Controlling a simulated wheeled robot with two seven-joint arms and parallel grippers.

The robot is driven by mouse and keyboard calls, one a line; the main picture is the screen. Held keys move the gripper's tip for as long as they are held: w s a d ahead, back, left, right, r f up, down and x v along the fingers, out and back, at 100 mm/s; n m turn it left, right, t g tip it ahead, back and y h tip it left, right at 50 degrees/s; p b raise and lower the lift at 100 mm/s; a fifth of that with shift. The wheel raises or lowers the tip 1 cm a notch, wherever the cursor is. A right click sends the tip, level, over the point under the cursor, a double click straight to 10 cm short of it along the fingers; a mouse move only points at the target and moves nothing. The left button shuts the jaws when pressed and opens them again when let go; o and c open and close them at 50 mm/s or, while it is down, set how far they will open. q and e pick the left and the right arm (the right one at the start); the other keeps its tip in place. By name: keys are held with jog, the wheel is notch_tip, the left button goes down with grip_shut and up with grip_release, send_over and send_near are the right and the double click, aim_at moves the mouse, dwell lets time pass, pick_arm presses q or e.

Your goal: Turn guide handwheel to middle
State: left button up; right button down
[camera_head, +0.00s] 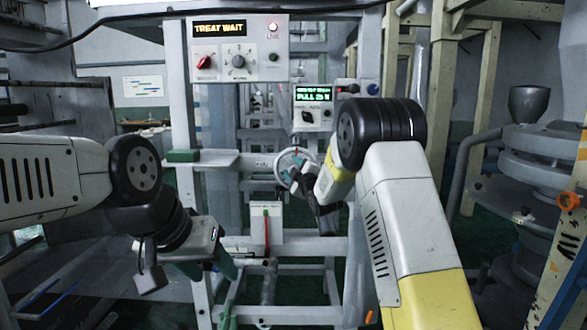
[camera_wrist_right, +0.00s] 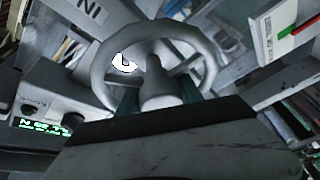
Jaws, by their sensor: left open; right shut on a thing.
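The guide handwheel (camera_head: 281,163) is a pale round wheel on the frame in the middle of the head view. In the right wrist view its rim (camera_wrist_right: 103,62) fills the upper middle, with spokes and a central hub. My right gripper (camera_wrist_right: 158,95) is shut on the hub of the handwheel, with one green finger on each side of it. In the head view my right wrist hides part of the wheel. My left gripper (camera_head: 222,264) is open and empty, low at the left of the frame and apart from the wheel.
A panel (camera_head: 262,48) reading TREAT WAIT, with a red knob and a lit red lamp, hangs above. A smaller display box (camera_head: 313,107) reads PULL with a number. A white box (camera_head: 266,228) with a red strip sits below the wheel. A shelf (camera_head: 213,160) carries a green block.

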jog(key=shift+a+f+n, duration=0.1)
jog(key=shift+f+n, duration=0.1)
jog(key=shift+n, duration=0.1)
jog(key=c, duration=0.8)
grip_release()
jog(key=shift+r, duration=0.1)
jog(key=shift+s, duration=0.15)
jog(key=r+v, duration=0.1)
jog(key=v, duration=0.6)
jog(key=shift+s+d+f, duration=0.2)
jog(key=shift+s+f, duration=0.05)
jog(key=shift+f, duration=0.2)
jog(key=shift+d, duration=0.1)
